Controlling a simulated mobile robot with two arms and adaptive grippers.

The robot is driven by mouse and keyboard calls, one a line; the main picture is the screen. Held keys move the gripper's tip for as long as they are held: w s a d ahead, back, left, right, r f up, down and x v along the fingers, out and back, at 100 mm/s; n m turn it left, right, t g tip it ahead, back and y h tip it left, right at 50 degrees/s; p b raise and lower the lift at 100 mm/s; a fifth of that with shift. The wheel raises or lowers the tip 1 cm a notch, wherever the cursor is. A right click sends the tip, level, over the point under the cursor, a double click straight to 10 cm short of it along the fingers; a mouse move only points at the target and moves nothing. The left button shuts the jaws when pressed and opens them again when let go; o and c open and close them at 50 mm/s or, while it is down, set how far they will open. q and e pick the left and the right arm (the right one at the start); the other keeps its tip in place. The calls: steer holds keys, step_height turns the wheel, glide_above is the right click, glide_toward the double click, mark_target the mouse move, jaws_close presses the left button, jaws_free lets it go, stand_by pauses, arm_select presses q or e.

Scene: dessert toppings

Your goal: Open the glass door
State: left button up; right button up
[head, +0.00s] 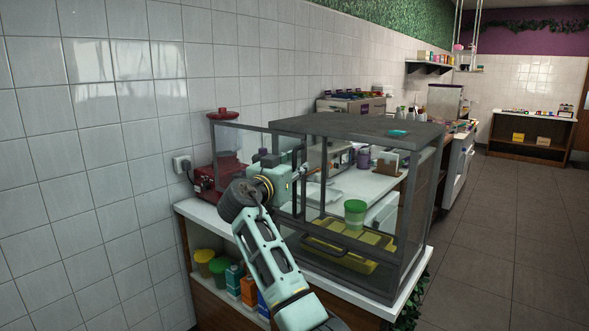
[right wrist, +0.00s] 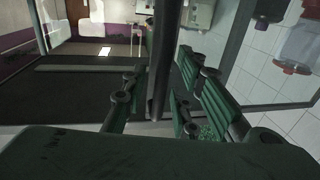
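The glass display case (head: 350,124) has a dark frame and stands on the white counter. Its dark-framed glass door panel (head: 228,140) reaches out past the left side of the case. My right gripper (head: 290,174) is at the right-hand part of this panel, by a dark upright bar. In the right wrist view the dark bar (right wrist: 160,65) stands between the green fingers of my right gripper (right wrist: 157,95), with gaps visible on both sides. My left gripper is not in view.
Inside the case are a yellow tray (head: 345,256) and a green-lidded cup (head: 354,213). A red machine (head: 207,182) stands left, near the tiled wall. Colored tubs (head: 219,268) sit on the shelf below. The floor (head: 500,225) at right is clear.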

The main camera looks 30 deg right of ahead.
steer(key=v, duration=1.2)
stand_by(0.4)
